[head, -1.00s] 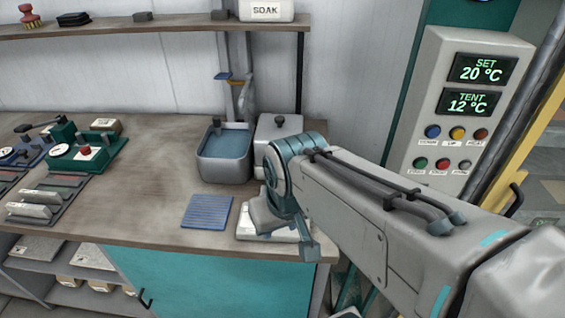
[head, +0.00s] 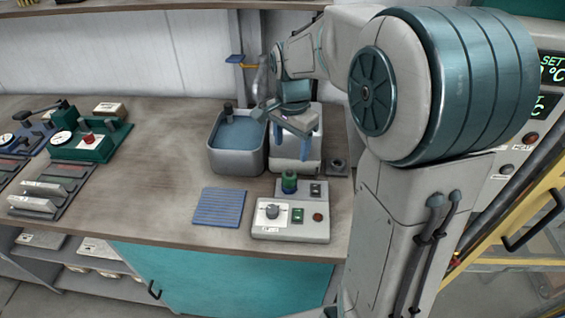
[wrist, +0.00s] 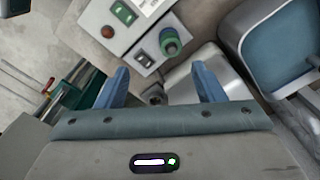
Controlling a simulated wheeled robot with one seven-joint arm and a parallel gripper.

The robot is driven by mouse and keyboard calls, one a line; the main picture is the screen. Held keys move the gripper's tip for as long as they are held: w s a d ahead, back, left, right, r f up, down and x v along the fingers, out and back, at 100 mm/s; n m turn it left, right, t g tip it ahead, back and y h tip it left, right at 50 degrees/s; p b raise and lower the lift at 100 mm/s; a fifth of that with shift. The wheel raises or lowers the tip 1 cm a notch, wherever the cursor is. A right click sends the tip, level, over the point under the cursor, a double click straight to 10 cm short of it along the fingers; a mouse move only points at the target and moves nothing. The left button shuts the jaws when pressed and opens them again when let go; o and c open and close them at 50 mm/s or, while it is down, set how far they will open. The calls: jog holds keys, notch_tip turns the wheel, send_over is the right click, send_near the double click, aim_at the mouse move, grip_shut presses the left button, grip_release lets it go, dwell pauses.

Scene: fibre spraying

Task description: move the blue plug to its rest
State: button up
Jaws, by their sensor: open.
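My gripper (head: 300,122) is over the lidded box, fingers apart and empty. In the wrist view, the fixture (wrist: 155,95) appears between my gripper's (wrist: 160,75) blue fingers.
A grey basin of blue liquid (head: 238,165) stands left of the lidded pale box (head: 296,158). A blue ribbed mat (head: 219,207) lies left of the control box. Green and blue devices fill the bench's left end. The bench between is clear.

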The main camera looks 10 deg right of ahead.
aim_at(289, 171)
jog(key=shift+m, duration=0.7)
jog(key=f, duration=0.3)
jog(key=w+f, duration=0.1)
jog(key=f, duration=0.2)
jog(key=w+f+p, duration=0.1)
jog(key=f, duration=0.2)
jog(key=shift+w+f, duration=0.15)
jog(key=shift+f, duration=0.15)
jog(key=shift+w+d+f+p, duration=0.15)
jog(key=shift+f+p, duration=0.1)
jog(key=shift+f, duration=0.65)
jog(key=shift+w+f+p, duration=0.1)
jog(key=shift+f+p, duration=0.15)
jog(key=shift+f, duration=0.7)
jog(key=shift+w+d+f+p, duration=0.15)
jog(key=shift+f+p, duration=0.1)
jog(key=shift+f, duration=0.65)
jog(key=c, duration=1)
jog(key=shift+c, duration=0.4)
jog(key=shift+r, duration=0.2)
